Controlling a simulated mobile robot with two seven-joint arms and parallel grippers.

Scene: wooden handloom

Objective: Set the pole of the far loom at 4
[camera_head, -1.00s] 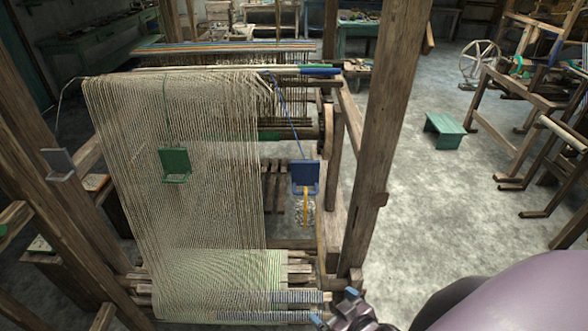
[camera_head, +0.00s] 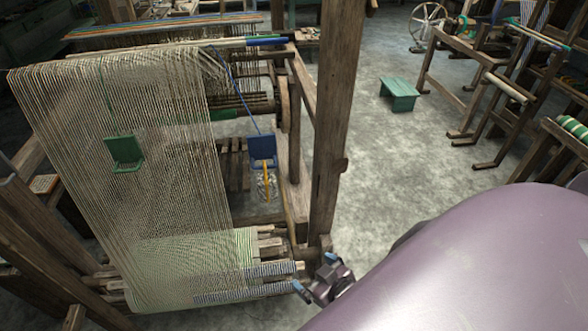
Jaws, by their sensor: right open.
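Another loom (camera_head: 445,88) stands farther off at the upper right, with a pale roller pole (camera_head: 508,86). I cannot tell which is the far loom, and no number 4 is readable. My right gripper (camera_head: 315,272) is open, its blue-tipped fingers apart and nothing seen between them, beside the lower right corner of the near loom's cloth (camera_head: 200,265). My left gripper is not in view.
A green panel (camera_head: 124,153) and a blue panel (camera_head: 262,150) hang at the near loom. A green stool (camera_head: 398,94) stands on the open grey floor. A spinning wheel (camera_head: 428,24) is behind. Striped rolls (camera_head: 572,130) show at the right edge.

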